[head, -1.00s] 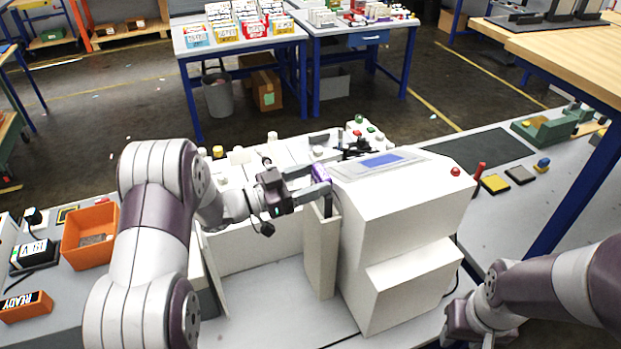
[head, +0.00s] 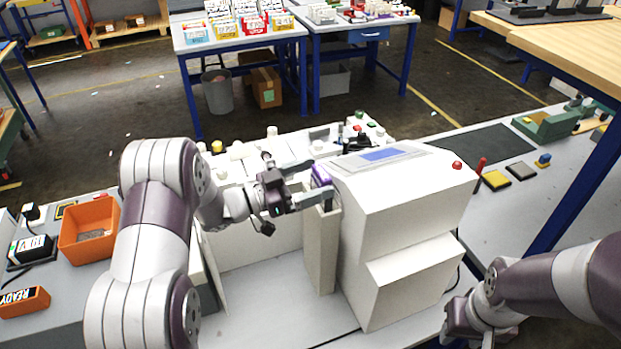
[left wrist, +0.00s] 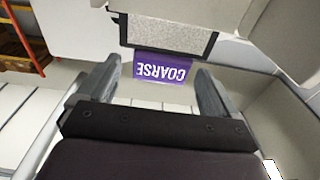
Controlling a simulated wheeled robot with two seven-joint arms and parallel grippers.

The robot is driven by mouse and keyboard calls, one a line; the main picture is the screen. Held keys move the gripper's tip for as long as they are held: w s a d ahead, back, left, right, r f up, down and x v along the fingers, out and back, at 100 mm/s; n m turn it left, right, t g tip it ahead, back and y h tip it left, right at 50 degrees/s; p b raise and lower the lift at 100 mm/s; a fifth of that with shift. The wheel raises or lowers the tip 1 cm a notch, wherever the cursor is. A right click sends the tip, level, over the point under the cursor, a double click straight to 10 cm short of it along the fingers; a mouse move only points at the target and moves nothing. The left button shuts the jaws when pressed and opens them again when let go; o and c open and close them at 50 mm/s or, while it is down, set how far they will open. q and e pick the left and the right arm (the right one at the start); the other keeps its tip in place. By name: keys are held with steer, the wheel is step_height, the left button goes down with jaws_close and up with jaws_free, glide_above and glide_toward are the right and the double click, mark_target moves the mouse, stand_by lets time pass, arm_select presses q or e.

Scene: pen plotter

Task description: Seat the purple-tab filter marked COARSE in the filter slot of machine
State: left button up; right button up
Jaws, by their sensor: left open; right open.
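The purple tab marked COARSE (left wrist: 162,68) shows in the left wrist view, joined to a grey mesh panel in a black frame. In the head view the purple tab (head: 321,174) stands at the top of the narrow slot housing (head: 320,250) on the left side of the white machine (head: 400,215). How deep the filter sits is hidden. My left gripper (head: 311,190) is open, its fingers on either side of the tab, apart from it in the left wrist view (left wrist: 158,78). My right gripper (head: 482,330) is low at the machine's front right, its fingertips hardly visible.
An orange bin (head: 90,236) and a READY block (head: 24,302) are at the left. A panel with knobs and buttons lies behind my left gripper. A dark mat (head: 480,150), yellow pad (head: 496,180) and green fixture (head: 545,127) are on the right bench.

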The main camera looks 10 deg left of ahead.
arm_select(q)
steer(key=b+v, duration=0.2)
steer(key=v, duration=0.5)
steer(key=shift+a, duration=0.2)
steer(key=shift+s, duration=0.1)
